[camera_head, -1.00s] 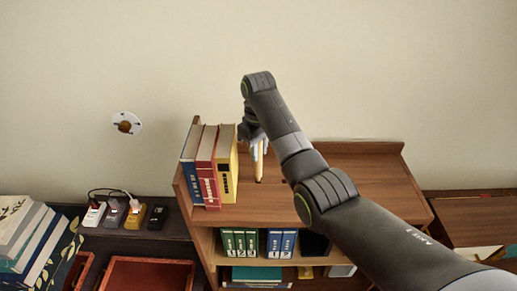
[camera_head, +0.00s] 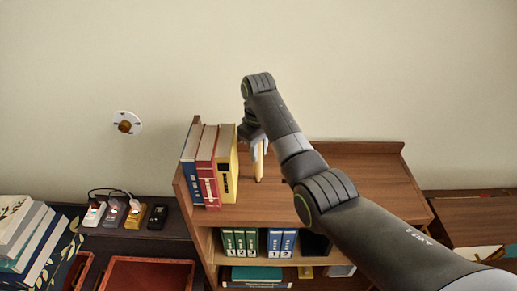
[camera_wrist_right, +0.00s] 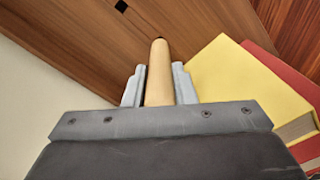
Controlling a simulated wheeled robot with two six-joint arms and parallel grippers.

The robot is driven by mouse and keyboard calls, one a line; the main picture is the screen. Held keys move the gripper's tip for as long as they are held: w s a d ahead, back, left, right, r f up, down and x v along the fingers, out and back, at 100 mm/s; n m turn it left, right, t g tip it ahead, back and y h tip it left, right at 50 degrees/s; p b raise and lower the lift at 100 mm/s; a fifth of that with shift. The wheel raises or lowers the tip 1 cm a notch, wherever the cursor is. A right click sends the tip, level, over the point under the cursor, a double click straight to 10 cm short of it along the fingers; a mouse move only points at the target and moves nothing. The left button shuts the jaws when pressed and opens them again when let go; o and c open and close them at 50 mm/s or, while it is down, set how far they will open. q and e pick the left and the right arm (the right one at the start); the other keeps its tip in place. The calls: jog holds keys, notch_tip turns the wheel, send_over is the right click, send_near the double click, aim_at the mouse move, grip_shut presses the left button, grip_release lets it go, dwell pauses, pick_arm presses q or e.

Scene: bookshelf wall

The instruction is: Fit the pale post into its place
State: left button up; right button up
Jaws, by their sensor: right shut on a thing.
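The pale post (camera_head: 259,163) is a slim light-wood rod, about upright over the brown shelf top (camera_head: 340,180), right of the yellow book. My right gripper (camera_head: 258,142) is shut on it, and its lower end is at or very near the board. In the right wrist view the post (camera_wrist_right: 158,75) sits between the two grey fingers (camera_wrist_right: 159,88), its rounded tip towards the wood. A little dark shows at that tip; I cannot tell if it is in a hole. A dark square hole (camera_wrist_right: 121,6) shows apart from it. My left gripper is not in view.
A yellow book (camera_head: 227,165), a red book (camera_head: 206,165) and a blue book (camera_head: 189,165) stand close left of the post. The shelf top to the right is clear beneath my arm. Binders (camera_head: 281,243) stand on the shelf below.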

jog(key=shift+f, duration=1.35)
dwell(2.2)
jog(key=o, duration=1.1)
jog(key=shift+c, duration=0.2)
notch_tip(320, 180, up, 17)
jog(key=shift+r, duration=0.15)
